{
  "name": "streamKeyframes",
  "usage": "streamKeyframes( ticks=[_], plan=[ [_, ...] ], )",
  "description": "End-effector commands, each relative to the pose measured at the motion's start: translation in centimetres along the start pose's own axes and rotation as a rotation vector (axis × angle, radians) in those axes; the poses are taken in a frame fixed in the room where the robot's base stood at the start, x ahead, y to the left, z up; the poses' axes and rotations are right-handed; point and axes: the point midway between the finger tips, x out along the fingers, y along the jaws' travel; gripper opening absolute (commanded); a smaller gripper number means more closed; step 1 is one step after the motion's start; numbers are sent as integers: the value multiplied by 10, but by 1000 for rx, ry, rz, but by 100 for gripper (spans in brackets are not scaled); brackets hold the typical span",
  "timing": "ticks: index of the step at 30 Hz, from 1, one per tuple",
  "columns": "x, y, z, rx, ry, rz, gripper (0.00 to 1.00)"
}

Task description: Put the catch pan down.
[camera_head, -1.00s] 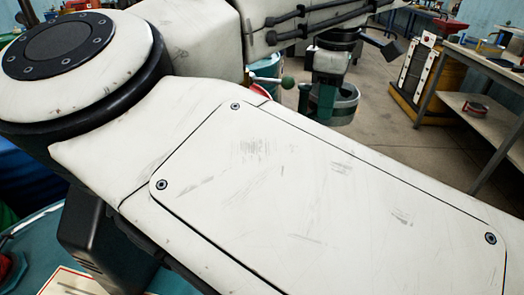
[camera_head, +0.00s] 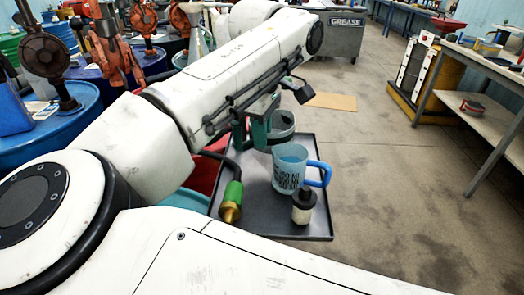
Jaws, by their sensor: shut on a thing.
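The catch pan looks to be the round grey metal vessel (camera_head: 283,127) at the far end of a dark tray (camera_head: 318,222). My gripper (camera_head: 262,132), with green fingers, is shut on the pan's left side. My arm hides part of the pan and the upper left of the tray. The pan looks upright. I cannot tell whether it touches the tray or hangs just above it.
On the tray stand a clear jug (camera_head: 289,170) with a blue handle, a small dark-capped bottle (camera_head: 303,206) and a green-and-brass nozzle (camera_head: 232,200). Blue drums (camera_head: 60,140) crowd the left. A grease cabinet (camera_head: 335,40) stands behind.

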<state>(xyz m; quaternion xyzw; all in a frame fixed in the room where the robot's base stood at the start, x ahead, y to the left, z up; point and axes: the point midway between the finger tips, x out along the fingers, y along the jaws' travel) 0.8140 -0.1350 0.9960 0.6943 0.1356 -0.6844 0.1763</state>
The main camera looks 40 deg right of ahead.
Motion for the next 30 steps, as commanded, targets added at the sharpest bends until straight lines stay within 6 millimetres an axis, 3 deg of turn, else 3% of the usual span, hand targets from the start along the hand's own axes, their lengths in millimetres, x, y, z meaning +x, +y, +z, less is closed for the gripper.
streamKeyframes(
  ticks=[12,24,25,30],
  plan=[
    [45,-3,1,1,-1,0,0],
    [50,-3,0,0,1,0,0],
    [50,-3,0,0,1,0,9],
    [49,-3,0,0,0,0,25]
  ],
)
